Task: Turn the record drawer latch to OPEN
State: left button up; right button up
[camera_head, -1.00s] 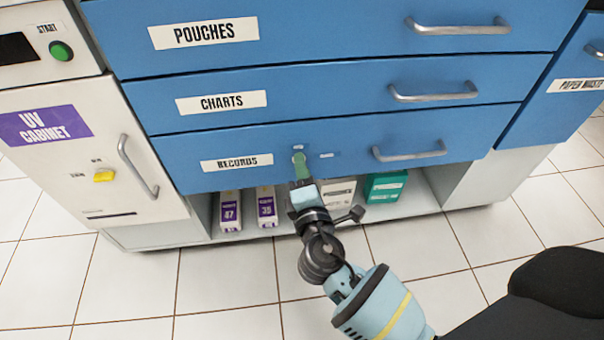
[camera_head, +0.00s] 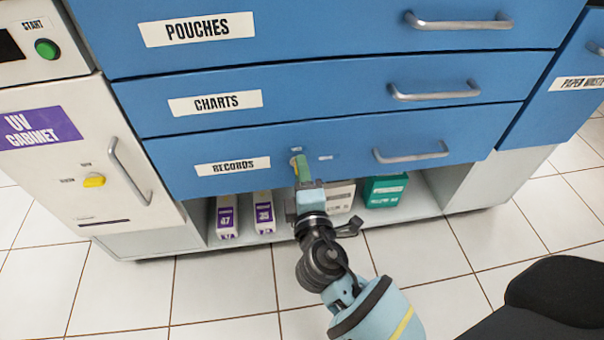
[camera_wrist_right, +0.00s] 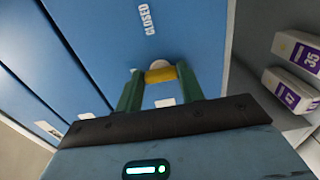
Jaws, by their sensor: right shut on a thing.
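The records drawer (camera_head: 230,185) is the lowest blue drawer and is shut. Its latch (camera_head: 294,161), a small yellow handle on a pale round base, sits on the drawer front between the RECORDS label (camera_head: 232,166) and the drawer's bar handle (camera_head: 411,155). My right gripper (camera_head: 301,167) reaches it from below, and its green fingers partly cover it. In the right wrist view the yellow latch (camera_wrist_right: 161,73) lies between the two green fingers, which are shut on it. A CLOSED label (camera_wrist_right: 146,17) shows beyond the latch there. My left gripper is out of view.
The charts drawer (camera_head: 300,100) and pouches drawer (camera_head: 330,40) are above, both shut. The UV cabinet (camera_head: 60,190) with a yellow switch stands at left. An open shelf below holds purple-labelled boxes (camera_head: 264,212) and a green box (camera_head: 385,190). The tiled floor in front is mostly clear.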

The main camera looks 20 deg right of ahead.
jog(key=o, duration=1)
jog(key=p+v, duration=0.1)
jog(key=v, duration=0.7)
jog(key=shift+w+r, duration=0.1)
